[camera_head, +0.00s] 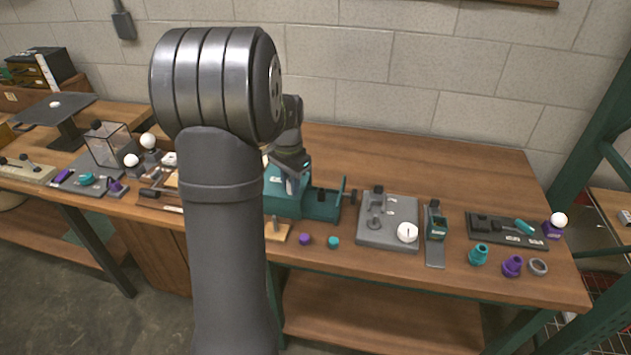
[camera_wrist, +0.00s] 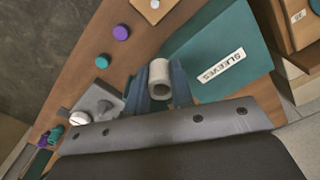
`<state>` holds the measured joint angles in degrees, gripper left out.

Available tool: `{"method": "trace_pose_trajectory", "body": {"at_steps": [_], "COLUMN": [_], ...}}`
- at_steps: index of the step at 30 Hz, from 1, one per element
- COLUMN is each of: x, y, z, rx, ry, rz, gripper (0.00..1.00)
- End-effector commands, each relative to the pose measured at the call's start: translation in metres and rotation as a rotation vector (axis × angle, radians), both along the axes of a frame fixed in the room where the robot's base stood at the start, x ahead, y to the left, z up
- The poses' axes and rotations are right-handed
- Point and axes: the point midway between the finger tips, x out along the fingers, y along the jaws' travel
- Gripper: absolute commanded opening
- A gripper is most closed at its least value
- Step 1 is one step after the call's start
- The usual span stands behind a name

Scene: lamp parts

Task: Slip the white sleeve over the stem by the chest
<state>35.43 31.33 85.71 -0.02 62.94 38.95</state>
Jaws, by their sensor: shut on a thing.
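My gripper (camera_wrist: 161,90) is shut on a white sleeve (camera_wrist: 159,70), a short hollow tube whose open end faces the wrist camera. In the head view, my gripper (camera_head: 292,187) is over the teal chest and the sleeve cannot be made out. The teal chest (camera_wrist: 215,50) carries a label reading SLEEVES and lies right of the sleeve in the wrist view. It also shows in the head view (camera_head: 284,205). A small wooden base with a short upright stem (camera_head: 276,226) stands in front of the chest. In the wrist view the stem (camera_wrist: 154,4) is at the top edge, apart from the sleeve.
A purple cap (camera_head: 306,239) and a teal cap (camera_head: 333,242) lie near the table's front edge. A grey fixture plate (camera_head: 372,240) with a round white part (camera_head: 407,232) is to the right. My arm hides part of the table left of the chest.

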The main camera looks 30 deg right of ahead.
Motion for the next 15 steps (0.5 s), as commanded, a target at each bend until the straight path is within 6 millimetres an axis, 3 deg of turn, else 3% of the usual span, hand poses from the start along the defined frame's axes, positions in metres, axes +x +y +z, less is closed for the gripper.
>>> {"method": "trace_pose_trajectory", "body": {"at_steps": [1,3,6,15], "x": [-0.001,-0.003,-0.007,-0.009], "y": [0.018,0.037,0.055,0.064], "z": [0.003,0.005,0.007,-0.007], "rx": [-0.001,-0.001,0.000,0.001], "ry": [-0.001,0.000,0.001,0.002], "rz": [0.003,-0.001,-0.006,-0.011], "gripper": [0.00,0.00,0.00,0.00]}}
